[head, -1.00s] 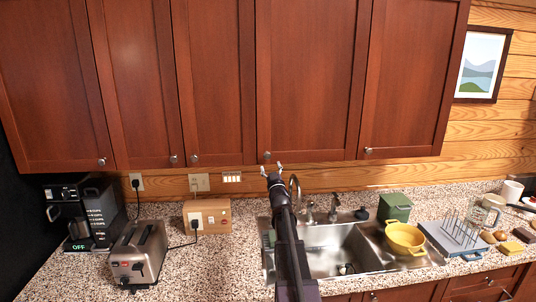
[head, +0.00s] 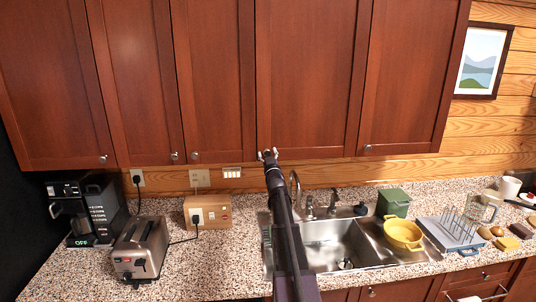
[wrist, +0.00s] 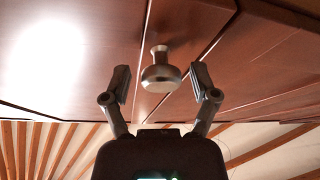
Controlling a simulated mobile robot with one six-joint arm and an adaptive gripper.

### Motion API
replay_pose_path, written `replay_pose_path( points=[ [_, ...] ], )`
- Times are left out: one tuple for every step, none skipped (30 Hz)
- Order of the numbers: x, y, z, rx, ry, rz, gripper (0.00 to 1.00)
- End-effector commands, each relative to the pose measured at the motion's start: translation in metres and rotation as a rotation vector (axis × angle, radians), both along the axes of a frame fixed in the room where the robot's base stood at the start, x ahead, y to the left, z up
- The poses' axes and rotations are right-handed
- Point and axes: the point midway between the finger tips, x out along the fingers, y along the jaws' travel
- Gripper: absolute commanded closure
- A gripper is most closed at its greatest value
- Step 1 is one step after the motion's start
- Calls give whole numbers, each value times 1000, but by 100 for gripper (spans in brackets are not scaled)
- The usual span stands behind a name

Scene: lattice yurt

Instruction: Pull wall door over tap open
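The wall door over the tap (head: 308,75) is a reddish-brown cabinet panel and looks closed, flush with its neighbours. Its round metal knob (wrist: 160,74) shows in the wrist view between the two fingers of my gripper (wrist: 159,84). The fingers are open, with a visible gap on each side of the knob. In the head view my gripper (head: 268,154) is at the door's lower left corner and covers the knob. The tap (head: 296,184) stands behind the sink, below the door and just right of my arm.
Neighbouring cabinet doors (head: 405,75) with knobs flank this one. Below, the counter holds a coffee maker (head: 88,210), toaster (head: 140,250), wooden box (head: 208,210), green bin (head: 393,203), yellow colander (head: 403,234) and dish rack (head: 452,235). The sink (head: 325,245) lies under my arm.

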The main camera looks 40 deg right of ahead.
Motion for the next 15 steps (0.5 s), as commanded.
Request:
replay_pose_path(
  points=[
    [0, 0, 0, 0, 0, 0, 49],
    [0, 0, 0, 0, 0, 0, 57],
    [0, 0, 0, 0, 0, 0, 69],
    [0, 0, 0, 0, 0, 0, 78],
    [0, 0, 0, 0, 0, 0, 87],
    [0, 0, 0, 0, 0, 0, 99],
    [0, 0, 0, 0, 0, 0, 100],
    [0, 0, 0, 0, 0, 0, 100],
    [1, -6, 0, -1, -1, 0, 100],
    [1, -3, 0, 0, -1, 1, 100],
    [1, -2, 0, 0, -1, 1, 100],
    [0, -1, 0, 1, -1, 2, 100],
    [0, -1, 0, 1, -1, 2, 100],
    [0, 0, 0, 0, -2, 3, 100],
    [-1, 0, 0, 1, -2, 4, 100]
  ],
)
